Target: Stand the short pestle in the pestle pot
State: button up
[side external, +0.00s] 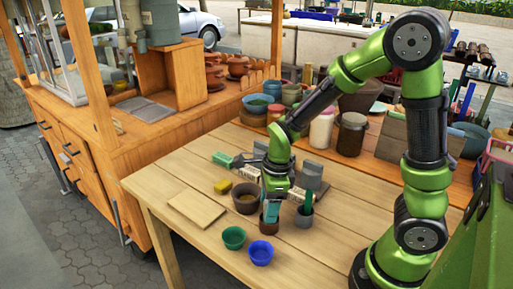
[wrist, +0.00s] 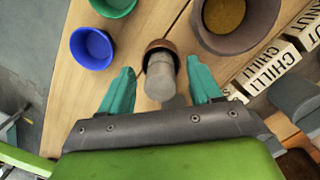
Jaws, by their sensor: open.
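The short pestle (wrist: 160,78), a pale grey rounded cylinder, stands in a small red-brown pot (wrist: 158,45), which I take as the pestle pot. Its upper end points toward the camera in the wrist view. My gripper (wrist: 161,84) is open, with one teal finger on each side of the pestle and a visible gap on both sides. In the side view my gripper (side external: 271,209) points down over the red-brown pot (side external: 269,222). The fingers hide the pestle there.
A brown mortar (side external: 246,200) stands behind the pot, and a grey pot (side external: 304,216) with a green-handled tool stands right. A green bowl (side external: 233,238) and blue bowl (side external: 261,252) are in front. Lettered blocks (wrist: 273,65) lie close by. A board (side external: 197,208) lies left.

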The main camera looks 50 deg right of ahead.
notch_tip(320, 180, up, 17)
jog(key=s+d, duration=0.1)
jog(key=shift+s+d+f, duration=0.15)
jog(key=shift+s+d, duration=0.1)
dwell(0.8)
jog(key=s+a+n+t, duration=0.2)
jog(key=s+n+t, duration=0.1)
jog(key=n, duration=0.8)
jog(key=s+a+r+n+t+y, duration=0.1)
jog(key=s+n+t, duration=0.2)
jog(key=n, duration=0.9)
jog(key=shift+s+a+r, duration=0.3)
jog(key=shift+a, duration=0.1)
